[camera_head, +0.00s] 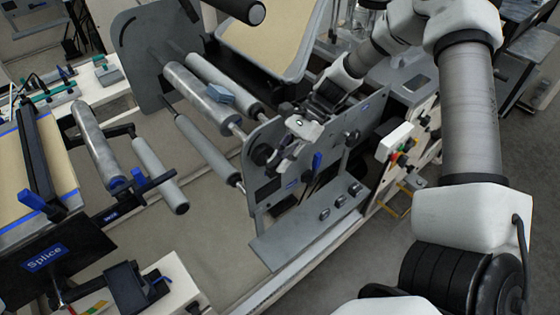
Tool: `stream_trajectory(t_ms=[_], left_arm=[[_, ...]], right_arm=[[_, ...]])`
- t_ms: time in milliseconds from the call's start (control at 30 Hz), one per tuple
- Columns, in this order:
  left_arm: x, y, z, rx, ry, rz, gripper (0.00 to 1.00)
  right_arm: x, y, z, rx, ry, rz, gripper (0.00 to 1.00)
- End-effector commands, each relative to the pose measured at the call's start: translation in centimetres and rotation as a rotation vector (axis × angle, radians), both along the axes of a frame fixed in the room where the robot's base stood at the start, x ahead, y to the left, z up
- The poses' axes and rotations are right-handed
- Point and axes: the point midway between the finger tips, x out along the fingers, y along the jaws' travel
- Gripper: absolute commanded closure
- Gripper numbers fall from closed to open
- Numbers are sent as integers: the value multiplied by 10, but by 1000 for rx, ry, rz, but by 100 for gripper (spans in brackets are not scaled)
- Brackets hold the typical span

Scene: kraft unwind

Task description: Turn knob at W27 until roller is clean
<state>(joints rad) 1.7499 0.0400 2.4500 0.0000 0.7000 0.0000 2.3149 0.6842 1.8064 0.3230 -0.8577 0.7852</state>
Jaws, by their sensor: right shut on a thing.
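My right gripper (283,157) is at the grey side plate (258,196) of the unwind machine, its arm coming in from the right. It is shut on a dark round knob (261,154) on the outer face of the plate; the fingers partly hide the knob. Behind the plate, a grey metal roller (196,92) with mottled marks runs toward the upper left. I cannot read a W27 label. My left gripper is not in view.
Other grey rollers (205,148) run beside the mottled one. A blue lever (317,161) stands right of my gripper. A control box with coloured buttons (402,142) is further right. A splice table (48,255) is at the left.

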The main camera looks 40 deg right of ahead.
Motion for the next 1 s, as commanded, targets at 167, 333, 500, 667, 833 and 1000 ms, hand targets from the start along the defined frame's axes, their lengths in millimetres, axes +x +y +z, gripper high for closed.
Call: stream_trajectory(t_ms=[167,333,500,667,833,1000], left_arm=[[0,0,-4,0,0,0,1],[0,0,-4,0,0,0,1],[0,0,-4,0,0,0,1],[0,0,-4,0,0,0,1],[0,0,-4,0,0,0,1],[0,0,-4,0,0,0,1]], right_arm=[[-2,-1,-4,37,7,3,100],[-2,-1,-4,46,8,3,100],[-2,-1,-4,45,8,4,100],[-2,-1,-4,44,8,4,60],[-1,-1,-2,45,6,3,56],[0,-2,0,46,5,2,56]])
